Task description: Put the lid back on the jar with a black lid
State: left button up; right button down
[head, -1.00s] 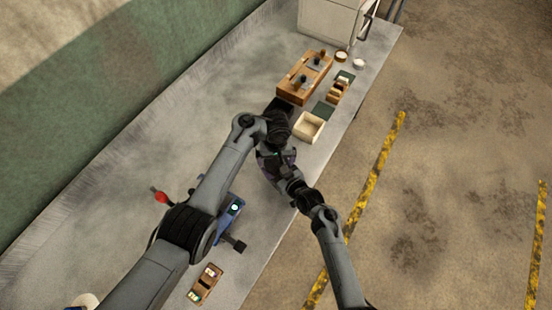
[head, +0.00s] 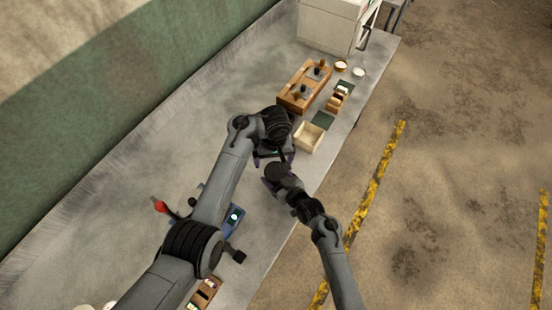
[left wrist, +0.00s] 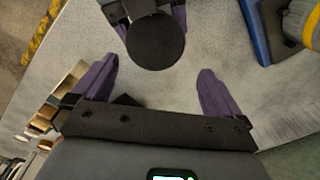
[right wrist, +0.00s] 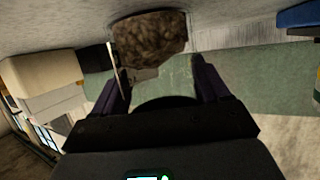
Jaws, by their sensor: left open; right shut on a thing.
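A clear jar with brown grain (right wrist: 150,38) is between the fingers of my right gripper (right wrist: 157,70), which is shut on it. A round black lid (left wrist: 155,42) covers the jar's top in the left wrist view and hides its mouth. The lid also shows in the head view (head: 278,172), and its dark edge shows in the right wrist view (right wrist: 165,101). I cannot tell whether it is fully seated. My left gripper (left wrist: 155,68) is open and empty, with the lid a little beyond its fingertips. In the head view, my left gripper (head: 273,155) is just behind the jar.
An open cream box (head: 308,138) stands right of the grippers. A wooden rack (head: 303,86) and small bowls are farther back. A blue device (head: 234,217) and a brown tray (head: 207,292) are nearer.

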aim_at(276, 171)
pick_arm(q)
jog(key=r+n, duration=0.1)
jog(key=n, duration=0.2)
jog(key=s+r+n, duration=0.1)
jog(key=n, duration=0.1)
jog(key=shift+d+r, duration=0.3)
jog(key=shift+d, duration=0.1)
jog(key=shift+w+f, duration=0.1)
jog(key=shift+f, duration=3.9)
jog(key=shift+c, duration=0.5)
